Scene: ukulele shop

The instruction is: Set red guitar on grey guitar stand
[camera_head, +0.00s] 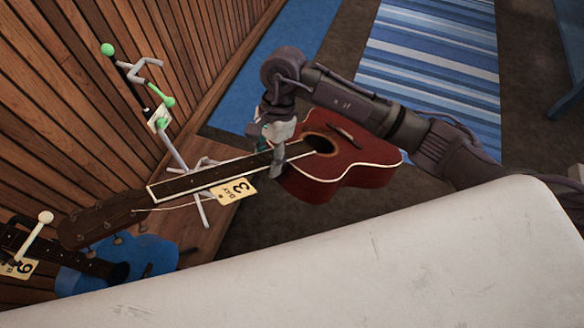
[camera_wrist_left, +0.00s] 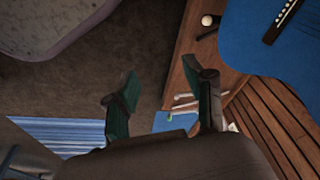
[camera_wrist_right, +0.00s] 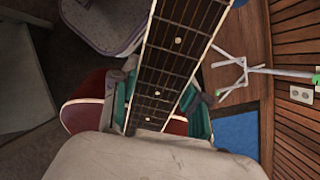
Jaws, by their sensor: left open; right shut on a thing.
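The red guitar (camera_head: 350,165) is held in the air in the head view, its body at the right and its neck pointing left. A tag with a 3 hangs from it. My right gripper (camera_head: 279,150) is shut on the neck close to the body; the right wrist view shows the fretboard (camera_wrist_right: 172,60) between its fingers. The grey guitar stand (camera_head: 173,148), with green tips, stands beyond the neck, which hides part of it. Its legs also show in the right wrist view (camera_wrist_right: 240,72). My left gripper (camera_wrist_left: 160,82) is open and empty in the left wrist view, outside the head view.
A blue guitar (camera_head: 75,280) with a tag marked 6 is at the lower left, near the guitar's headstock. A slatted wooden wall (camera_head: 70,110) rises behind the stand. A blue striped rug (camera_head: 430,60) lies on the open floor beyond my right arm.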

